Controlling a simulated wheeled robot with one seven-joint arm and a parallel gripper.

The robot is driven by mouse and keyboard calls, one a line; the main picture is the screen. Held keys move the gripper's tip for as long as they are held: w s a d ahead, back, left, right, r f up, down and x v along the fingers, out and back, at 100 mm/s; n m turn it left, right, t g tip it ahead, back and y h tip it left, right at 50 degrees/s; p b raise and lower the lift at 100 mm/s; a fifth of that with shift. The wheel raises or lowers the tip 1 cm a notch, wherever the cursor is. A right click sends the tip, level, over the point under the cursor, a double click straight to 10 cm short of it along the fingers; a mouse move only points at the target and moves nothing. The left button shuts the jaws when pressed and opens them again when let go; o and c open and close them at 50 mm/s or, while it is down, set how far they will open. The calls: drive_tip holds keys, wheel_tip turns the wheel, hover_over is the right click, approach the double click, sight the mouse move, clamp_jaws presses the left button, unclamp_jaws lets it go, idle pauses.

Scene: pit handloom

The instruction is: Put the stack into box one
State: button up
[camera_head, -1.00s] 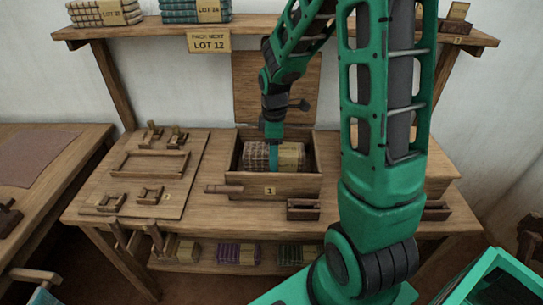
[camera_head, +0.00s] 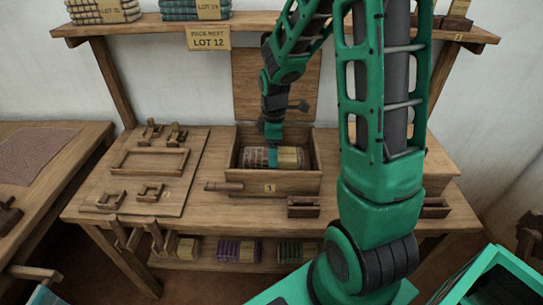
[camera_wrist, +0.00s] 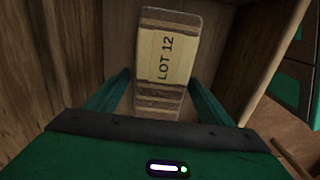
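The stack (camera_head: 290,157) is a brown-striped bundle with a pale band. In the wrist view its band reads LOT 12 (camera_wrist: 165,58). It lies inside box one (camera_head: 295,182), an open wooden box with a "1" tag on its front and its lid (camera_head: 300,85) raised behind. My gripper (camera_head: 273,157) reaches down into the box over the stack. In the wrist view the two green fingers of my gripper (camera_wrist: 160,85) stand on either side of the stack, with narrow gaps showing beside it. The underside of the stack is hidden.
A sign reading LOT 12 (camera_head: 208,39) hangs from the upper shelf (camera_head: 270,28). Other bundles (camera_head: 195,10) sit on that shelf and on the lower shelf (camera_head: 215,267). A board with wooden fittings (camera_head: 150,175) lies left of the box. A wooden holder (camera_head: 303,207) stands in front.

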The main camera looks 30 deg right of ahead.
drive_tip(key=shift+r, duration=0.1)
wheel_tip(320, 180, up, 13)
drive_tip(key=s+d+m, duration=0.2)
drive_tip(key=s+m, duration=0.6)
drive_tip(key=s, duration=0.4)
drive_tip(key=s+d+r+m, duration=0.1)
drive_tip(key=s+m, duration=0.8)
drive_tip(key=s, duration=0.4)
drive_tip(key=shift+d+m, duration=0.3)
drive_tip(key=shift+d, duration=0.1)
drive_tip(key=shift+w+f, duration=0.25)
drive_tip(key=shift+w, duration=0.35)
drive_tip(key=shift+c, duration=0.6)
